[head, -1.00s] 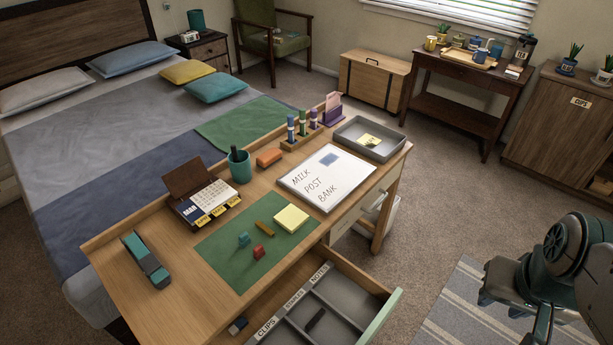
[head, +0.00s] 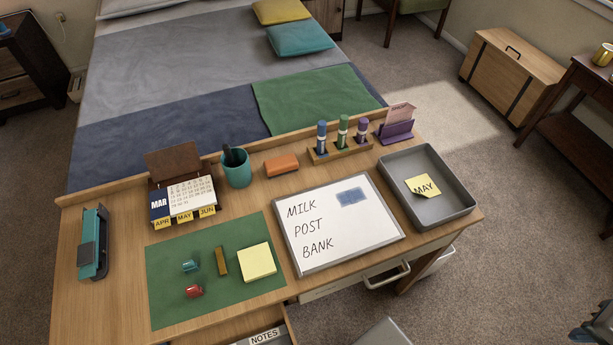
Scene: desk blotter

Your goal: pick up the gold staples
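The gold staples (head: 220,262) are a short gold-brown bar lying on the green blotter (head: 165,285) on the desk. The bar stands between a teal clip (head: 190,266) on its left and a yellow note pad (head: 257,262) on its right. A red clip (head: 194,291) lies below and to the left of it. Only a small dark piece of my arm's end, my gripper (head: 594,328), shows in the bottom right corner, far from the staples. Its fingers cannot be made out, nor whether it is open.
A whiteboard (head: 325,250) lies right of the blotter, with a grey tray (head: 447,208) beyond. A calendar (head: 182,196), teal cup (head: 237,172) and orange block (head: 281,165) stand behind. A stapler (head: 92,243) lies at left. An open drawer labelled NOTES (head: 265,337) juts out at the front.

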